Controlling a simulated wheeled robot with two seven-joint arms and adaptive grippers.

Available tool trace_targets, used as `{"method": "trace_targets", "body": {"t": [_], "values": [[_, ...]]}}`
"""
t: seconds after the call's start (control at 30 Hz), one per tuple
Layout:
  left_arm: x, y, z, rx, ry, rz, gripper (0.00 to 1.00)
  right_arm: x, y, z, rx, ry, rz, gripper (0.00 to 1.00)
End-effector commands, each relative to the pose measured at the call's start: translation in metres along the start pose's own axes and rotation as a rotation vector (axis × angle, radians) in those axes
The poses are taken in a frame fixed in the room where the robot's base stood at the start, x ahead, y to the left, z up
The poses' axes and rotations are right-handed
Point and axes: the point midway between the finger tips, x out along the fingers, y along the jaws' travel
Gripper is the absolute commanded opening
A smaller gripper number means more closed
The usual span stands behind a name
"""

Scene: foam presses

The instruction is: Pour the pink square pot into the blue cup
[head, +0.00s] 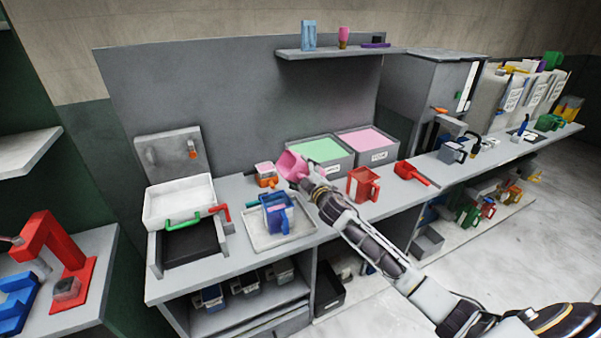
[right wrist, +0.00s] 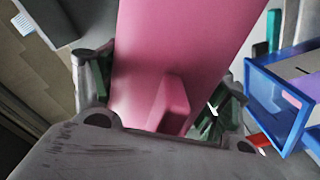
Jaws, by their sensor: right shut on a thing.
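The pink square pot (head: 291,164) is held up above the bench, tilted with its mouth towards the upper left. My right gripper (head: 310,187) is shut on it; in the right wrist view the pink pot (right wrist: 185,50) sits between the fingers (right wrist: 165,95). The blue cup (head: 278,222) stands upright on a pale tray (head: 256,241), below and slightly left of the pot, apart from it. My left gripper is out of view.
A red square pot (head: 362,186) stands right of the tray, near a red scoop-like tool (head: 412,174). Behind are bins of green (head: 318,150) and pink material (head: 367,140). A small orange-and-white container (head: 265,172) and a white basin (head: 180,203) are to the left.

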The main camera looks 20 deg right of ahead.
Motion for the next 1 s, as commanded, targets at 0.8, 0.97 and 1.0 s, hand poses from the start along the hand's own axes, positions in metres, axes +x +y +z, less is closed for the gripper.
{"method": "trace_targets", "body": {"t": [0.8,0.97,1.0], "values": [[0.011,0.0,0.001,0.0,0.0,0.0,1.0,0.0,-0.007,0.006,-0.195,0.001,0.002,0.49],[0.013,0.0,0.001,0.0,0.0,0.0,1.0,0.0,-0.009,0.007,-0.232,0.001,0.001,0.49],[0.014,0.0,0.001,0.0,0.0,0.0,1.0,0.0,-0.01,0.008,-0.242,0.001,0.001,0.49]]}}
